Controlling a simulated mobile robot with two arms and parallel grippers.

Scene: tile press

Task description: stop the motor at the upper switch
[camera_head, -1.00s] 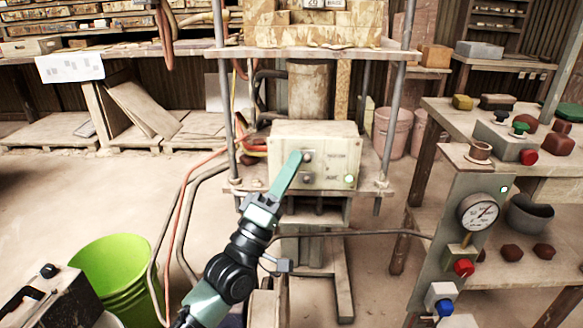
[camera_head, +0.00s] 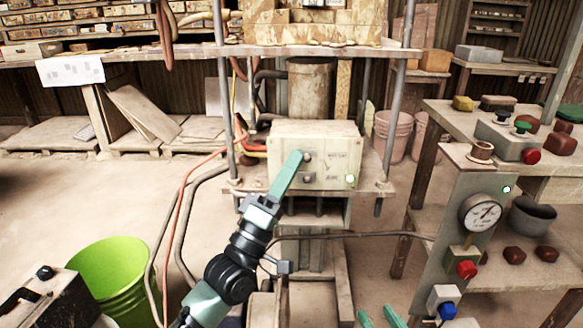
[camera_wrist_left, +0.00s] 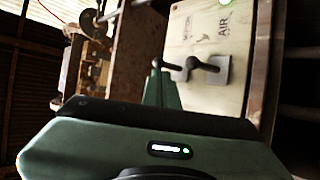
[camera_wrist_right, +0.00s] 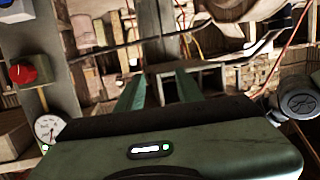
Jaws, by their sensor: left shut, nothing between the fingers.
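A pale control box (camera_head: 330,145) stands on the press with two small switches, one above the other. The upper switch (camera_head: 308,156) is right beside the tip of my left gripper (camera_head: 299,156); I cannot tell whether they touch. The lower switch (camera_head: 308,178) is clear of it. In the left wrist view, my shut, empty fingers (camera_wrist_left: 157,80) reach the upper switch's dark lever (camera_wrist_left: 174,69). The lower switch (camera_wrist_left: 213,68), by the "AIR" label, is beside it. A green lamp (camera_head: 350,179) is lit on the box. My right gripper (camera_head: 379,316) is open and empty at the bottom edge.
A gauge post (camera_head: 466,190) with red and blue knobs and a bench (camera_head: 440,105) with buttons stand to the right. A green bucket (camera_head: 110,262) is at lower left. Hoses (camera_head: 178,220) hang left of the press. Posts (camera_head: 226,100) flank the box.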

